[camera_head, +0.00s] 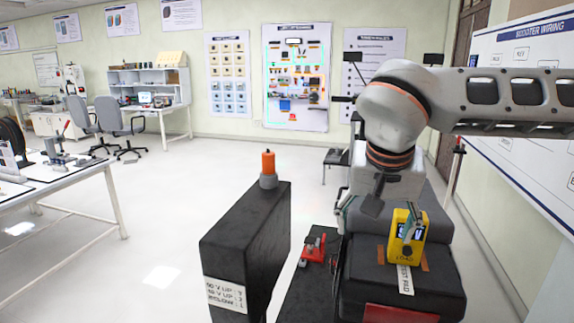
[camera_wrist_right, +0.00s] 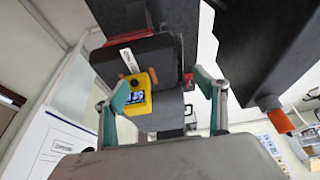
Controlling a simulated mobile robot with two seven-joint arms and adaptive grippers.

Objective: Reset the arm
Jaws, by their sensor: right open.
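My right arm comes in from the right in the head view, and its gripper (camera_head: 380,222) points down over a black padded block. It also shows in the wrist view (camera_wrist_right: 162,88), with its two green-tipped fingers spread apart and nothing held. My left gripper is in neither view.
The black padded block (camera_head: 364,282) bears a white label strip. A tall dark box (camera_head: 240,248) with an orange-topped knob (camera_head: 268,166) stands to its left, with a small red part (camera_head: 314,249) between them. A wiring board (camera_head: 535,110) is close on the right.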

